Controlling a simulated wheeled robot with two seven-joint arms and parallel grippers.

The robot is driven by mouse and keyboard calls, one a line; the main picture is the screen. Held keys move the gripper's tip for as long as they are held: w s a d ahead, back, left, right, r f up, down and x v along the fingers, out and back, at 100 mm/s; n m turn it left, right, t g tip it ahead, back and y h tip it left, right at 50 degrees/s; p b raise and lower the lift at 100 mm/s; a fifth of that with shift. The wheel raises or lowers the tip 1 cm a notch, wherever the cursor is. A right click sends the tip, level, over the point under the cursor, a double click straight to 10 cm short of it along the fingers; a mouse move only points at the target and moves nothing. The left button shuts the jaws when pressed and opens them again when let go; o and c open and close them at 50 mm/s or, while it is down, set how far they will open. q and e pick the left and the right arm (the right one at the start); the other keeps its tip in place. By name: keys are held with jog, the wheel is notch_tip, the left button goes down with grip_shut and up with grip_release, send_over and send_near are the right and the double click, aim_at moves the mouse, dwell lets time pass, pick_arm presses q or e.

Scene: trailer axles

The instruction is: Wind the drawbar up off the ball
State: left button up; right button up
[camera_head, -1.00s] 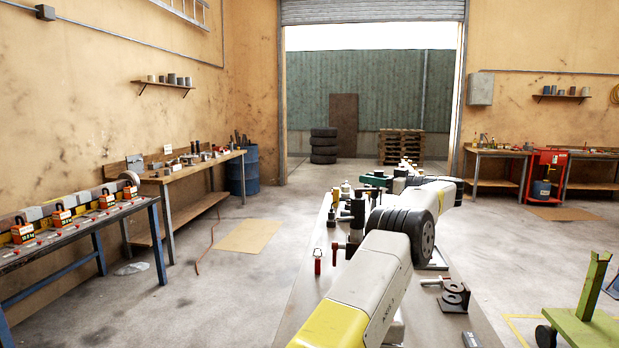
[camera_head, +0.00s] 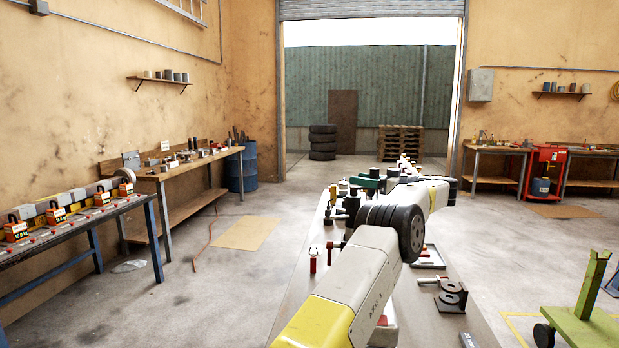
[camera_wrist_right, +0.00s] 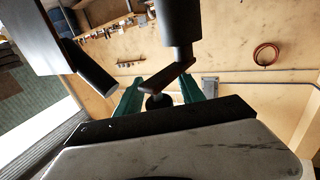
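My right arm reaches forward over a long grey bench in the head view. My right gripper (camera_wrist_right: 160,88) shows two green fingers apart in the wrist view; green also shows at its far end in the head view (camera_head: 368,181). A reddish-brown crank arm (camera_wrist_right: 168,77) runs from under a dark upright cylinder (camera_wrist_right: 180,25) to a dark round knob (camera_wrist_right: 157,101) between the fingers. I see no clear contact of the fingers with the knob. The drawbar and ball cannot be made out clearly; my arm hides part of the bench. My left gripper is not in view.
A dark box (camera_wrist_right: 48,35) with a slanted dark cylinder (camera_wrist_right: 96,76) is close to the gripper. A red upright piece (camera_head: 313,260) and a black bracket with rings (camera_head: 450,296) stand on the bench. A green stand (camera_head: 585,325) is at right.

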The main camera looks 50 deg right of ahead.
jog(key=s, duration=0.8)
jog(key=shift+d+r, duration=0.2)
jog(key=shift+d, duration=0.1)
jog(key=shift+s, duration=0.1)
